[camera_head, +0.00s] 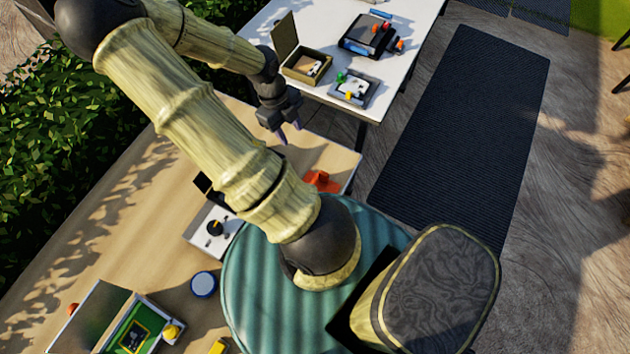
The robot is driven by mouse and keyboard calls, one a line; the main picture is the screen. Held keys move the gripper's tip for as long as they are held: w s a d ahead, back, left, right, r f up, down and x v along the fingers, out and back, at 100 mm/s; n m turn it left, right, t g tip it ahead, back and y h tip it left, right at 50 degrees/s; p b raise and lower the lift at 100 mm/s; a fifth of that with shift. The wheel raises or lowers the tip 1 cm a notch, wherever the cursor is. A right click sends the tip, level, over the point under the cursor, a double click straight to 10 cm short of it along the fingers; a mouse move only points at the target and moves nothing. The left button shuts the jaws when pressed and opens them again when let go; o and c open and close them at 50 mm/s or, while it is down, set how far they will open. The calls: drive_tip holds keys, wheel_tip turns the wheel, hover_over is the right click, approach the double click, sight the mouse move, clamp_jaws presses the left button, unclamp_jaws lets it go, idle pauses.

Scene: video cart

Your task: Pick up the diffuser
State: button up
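No object is clearly recognisable as the diffuser at this size. A small round blue-and-white object (204,284) stands on the wooden table (130,215), well below and left of my gripper. An orange object (322,181) lies near that table's right end, closer to my gripper and partly hidden by my arm.
The white table (285,28) holds an open box (306,66), a black device (368,36) and a grey tray (354,88). A white unit with a black knob (214,228) and an open case (95,318) stand on the wooden table. A dark mat (460,130) lies on clear floor; a hedge (70,130) borders the left.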

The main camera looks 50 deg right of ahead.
drive_tip(key=s, duration=0.1)
drive_tip(key=s+d+n+g, duration=0.1)
drive_tip(key=s+n+g, duration=0.1)
drive_tip(key=shift+s+d+r, duration=0.15)
drive_tip(key=shift+d+r, duration=0.05)
drive_tip(key=shift+r, duration=0.1)
drive_tip(key=b, duration=0.2)
approach(323, 173)
drive_tip(key=x, duration=0.5)
drive_tip(key=shift+d+f, duration=0.2)
drive_tip(key=shift+f, duration=0.05)
drive_tip(key=shift+s, duration=0.1)
drive_tip(key=shift+b+x, duration=0.95)
drive_tip(key=shift+x, duration=1.65)
drive_tip(key=shift+a, duration=0.25)
